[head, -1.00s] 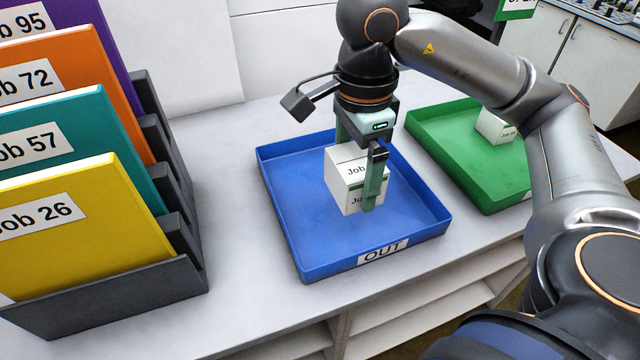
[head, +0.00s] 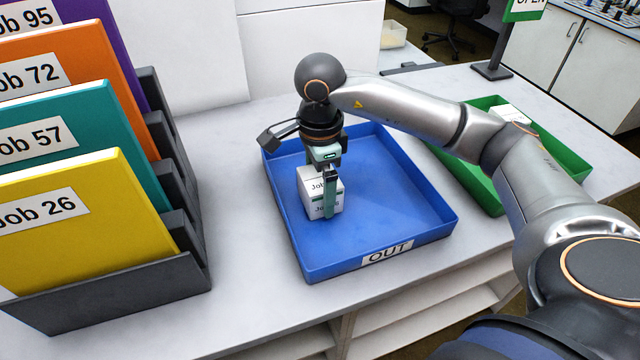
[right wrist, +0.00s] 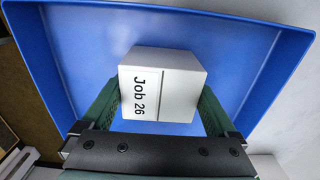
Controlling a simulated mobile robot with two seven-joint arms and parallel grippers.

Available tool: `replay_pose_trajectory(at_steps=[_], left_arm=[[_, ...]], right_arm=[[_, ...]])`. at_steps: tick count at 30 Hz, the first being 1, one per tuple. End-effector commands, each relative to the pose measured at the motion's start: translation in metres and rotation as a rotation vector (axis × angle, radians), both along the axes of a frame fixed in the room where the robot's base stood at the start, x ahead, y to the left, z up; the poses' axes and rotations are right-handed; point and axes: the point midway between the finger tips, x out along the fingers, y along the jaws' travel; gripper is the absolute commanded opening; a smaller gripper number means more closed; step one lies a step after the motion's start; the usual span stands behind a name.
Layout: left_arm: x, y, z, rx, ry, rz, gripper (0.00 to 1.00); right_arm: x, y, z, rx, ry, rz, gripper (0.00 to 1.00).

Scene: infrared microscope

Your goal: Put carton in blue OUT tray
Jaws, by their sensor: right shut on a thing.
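The white carton (head: 312,183), labelled Job 26 in the right wrist view (right wrist: 170,85), is inside the walls of the blue OUT tray (head: 400,215), toward its left side. My right gripper (head: 330,205) is shut on the carton, with green fingers on two opposite sides. The carton looks upright and low over the tray floor; I cannot tell whether it touches. The tray also shows in the right wrist view (right wrist: 80,50). My left gripper is not in view.
A green tray (head: 480,190) with a white carton (head: 510,112) stands to the right, partly behind my right arm. A dark rack (head: 110,295) with coloured job folders (head: 90,215) stands at the left. The tray's right half is clear.

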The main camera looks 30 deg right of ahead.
Motion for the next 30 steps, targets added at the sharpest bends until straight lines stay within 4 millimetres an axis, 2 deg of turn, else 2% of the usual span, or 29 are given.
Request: replay_pose_trajectory(at_steps=[9,10,11,18,23,26,30], left_arm=[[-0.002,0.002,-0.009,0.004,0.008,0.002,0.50],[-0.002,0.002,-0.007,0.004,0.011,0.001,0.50],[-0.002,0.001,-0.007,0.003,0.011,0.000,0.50],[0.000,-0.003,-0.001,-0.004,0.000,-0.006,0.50],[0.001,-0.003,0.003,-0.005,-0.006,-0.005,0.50],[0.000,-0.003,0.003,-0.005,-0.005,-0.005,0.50],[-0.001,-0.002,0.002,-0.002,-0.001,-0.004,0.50]], right_arm=[[0.000,0.000,-0.005,0.001,-0.001,0.000,0.36],[0.000,0.000,-0.003,0.001,-0.001,0.000,0.96],[0.000,0.000,-0.003,0.001,-0.001,0.000,1.00],[0.000,0.000,-0.002,0.001,-0.001,-0.001,1.00],[0.001,0.000,0.008,0.002,-0.005,-0.001,1.00],[0.001,0.000,0.027,0.002,-0.008,-0.001,1.00],[0.001,0.001,0.061,0.001,-0.008,0.000,1.00]])
